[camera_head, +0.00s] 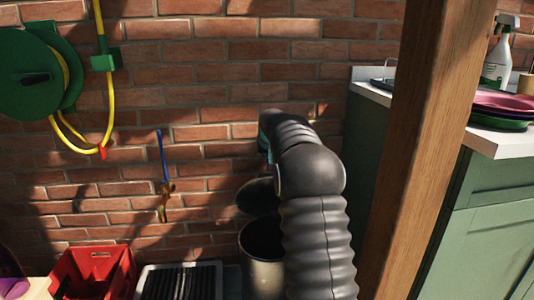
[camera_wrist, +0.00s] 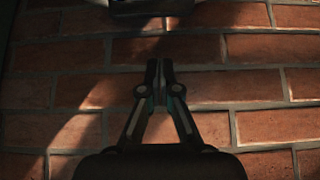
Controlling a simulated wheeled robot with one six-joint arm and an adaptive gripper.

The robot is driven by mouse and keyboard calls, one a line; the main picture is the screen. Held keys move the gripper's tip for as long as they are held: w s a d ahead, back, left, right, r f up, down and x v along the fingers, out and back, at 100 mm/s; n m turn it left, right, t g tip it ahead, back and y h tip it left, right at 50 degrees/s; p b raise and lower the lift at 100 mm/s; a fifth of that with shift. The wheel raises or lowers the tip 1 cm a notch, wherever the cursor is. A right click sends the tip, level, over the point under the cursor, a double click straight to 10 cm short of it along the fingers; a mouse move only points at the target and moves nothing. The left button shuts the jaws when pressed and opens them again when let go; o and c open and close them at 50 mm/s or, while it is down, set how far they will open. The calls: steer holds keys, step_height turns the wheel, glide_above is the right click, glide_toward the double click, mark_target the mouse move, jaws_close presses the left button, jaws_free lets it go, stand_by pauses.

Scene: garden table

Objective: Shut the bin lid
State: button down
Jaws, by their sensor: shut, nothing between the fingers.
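The bin (camera_head: 262,270) is a dark, round metal-looking bin standing by the brick wall in the head view. Its mouth is open. Its dark round lid (camera_head: 256,197) stands raised behind and above the mouth, close to the wall. My arm covers the right side of both. My gripper (camera_wrist: 161,66) is shut and empty in the wrist view, with the brick wall filling the picture behind it. In the head view its fingers are hidden behind my arm. Neither bin nor lid can be made out in the wrist view.
A wooden post (camera_head: 420,150) stands close at right, before a green cabinet (camera_head: 480,215). Left of the bin are a black slatted tray (camera_head: 180,282) and a red crate (camera_head: 95,272).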

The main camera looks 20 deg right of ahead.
steer(key=shift+w+d+f, duration=0.15)
steer(key=shift+w+f, duration=0.25)
steer(key=shift+f, duration=0.45)
steer(key=shift+s+a+f+b, duration=0.15)
steer(key=shift+s, duration=0.45)
steer(key=shift+s+a+f+b, duration=0.15)
steer(key=shift+s+a, duration=0.05)
steer(key=shift+s, duration=0.35)
steer(key=shift+s+a+f+b, duration=0.15)
steer(key=shift+s, duration=0.45)
